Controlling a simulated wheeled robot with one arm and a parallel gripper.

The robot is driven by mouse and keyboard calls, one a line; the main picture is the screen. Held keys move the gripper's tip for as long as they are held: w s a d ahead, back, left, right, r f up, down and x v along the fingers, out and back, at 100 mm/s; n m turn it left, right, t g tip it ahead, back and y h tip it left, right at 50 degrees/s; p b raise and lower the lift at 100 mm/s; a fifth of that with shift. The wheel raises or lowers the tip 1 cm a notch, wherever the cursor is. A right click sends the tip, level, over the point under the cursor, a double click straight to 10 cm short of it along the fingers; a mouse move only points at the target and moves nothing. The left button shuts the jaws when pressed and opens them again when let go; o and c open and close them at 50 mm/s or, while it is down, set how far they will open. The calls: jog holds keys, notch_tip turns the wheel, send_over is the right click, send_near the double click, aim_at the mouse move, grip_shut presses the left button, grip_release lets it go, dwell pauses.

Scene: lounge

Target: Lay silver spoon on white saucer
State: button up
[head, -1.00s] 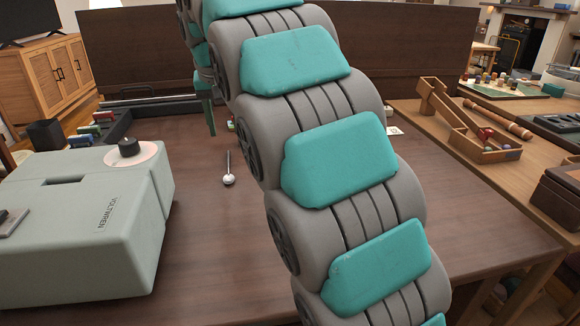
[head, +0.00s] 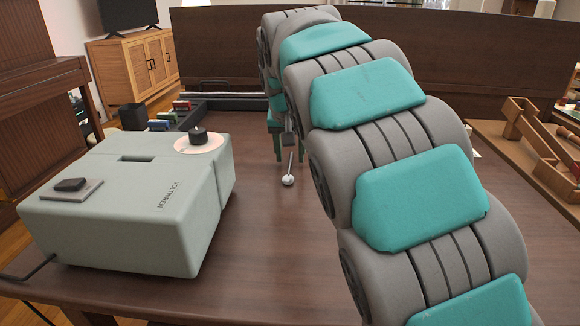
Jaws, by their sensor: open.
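The silver spoon (head: 288,180) lies on the dark brown table, its bowl toward me and its handle pointing away. My gripper (head: 289,156) is at the far end of my arm, with its teal fingers apart around or just above the handle end. I cannot tell whether they touch the spoon. No separate white saucer is clear on the table. A pale round disc (head: 184,148) with a black knob on it sits on the grey-green box; I cannot tell whether it is the saucer. My arm hides much of the table's right side.
The grey-green box (head: 120,215) fills the table's left side. A black tray (head: 222,103) with small coloured blocks lies behind it. A dark panel (head: 205,60) stands along the back. A side table (head: 505,150) with wooden pieces is at the right. The table front is clear.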

jog(key=shift+w+f, duration=0.1)
jog(key=shift+f, duration=0.1)
grip_shut()
dwell(0.5)
